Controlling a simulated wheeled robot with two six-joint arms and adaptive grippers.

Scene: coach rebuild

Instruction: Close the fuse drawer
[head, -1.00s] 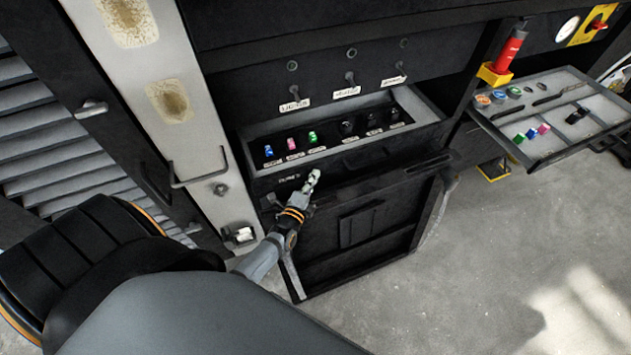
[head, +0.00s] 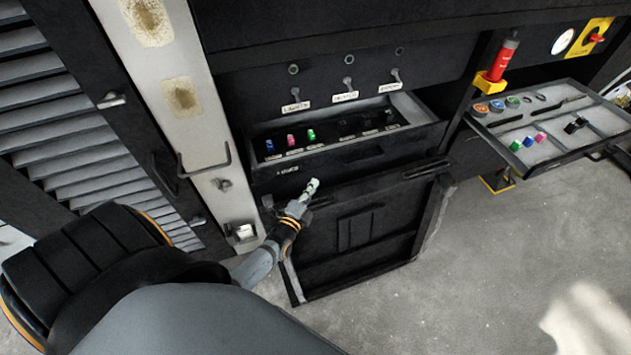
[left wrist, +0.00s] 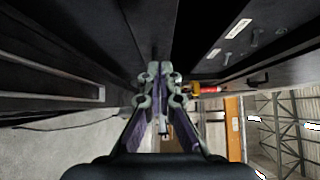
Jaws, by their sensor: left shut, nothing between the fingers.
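The fuse drawer (head: 408,146) is partly open below a row of switches in the black cabinet. It holds pink, green, blue and black fuses, and its back part is in shadow. My left gripper (head: 312,186) is shut and empty, just in front of and below the drawer's front at its left half. I cannot tell whether its tips touch the drawer. In the left wrist view the fingertips of the left gripper (left wrist: 158,78) are together, with dark panels around them. My right gripper is not in view.
A dark open panel (head: 345,250) hangs below the drawer. At right a grey tray (head: 600,117) with small parts juts out, beside a red cylinder (head: 501,60). A pale post with a handle (head: 205,160) stands at left. The floor (head: 480,275) at lower right is clear.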

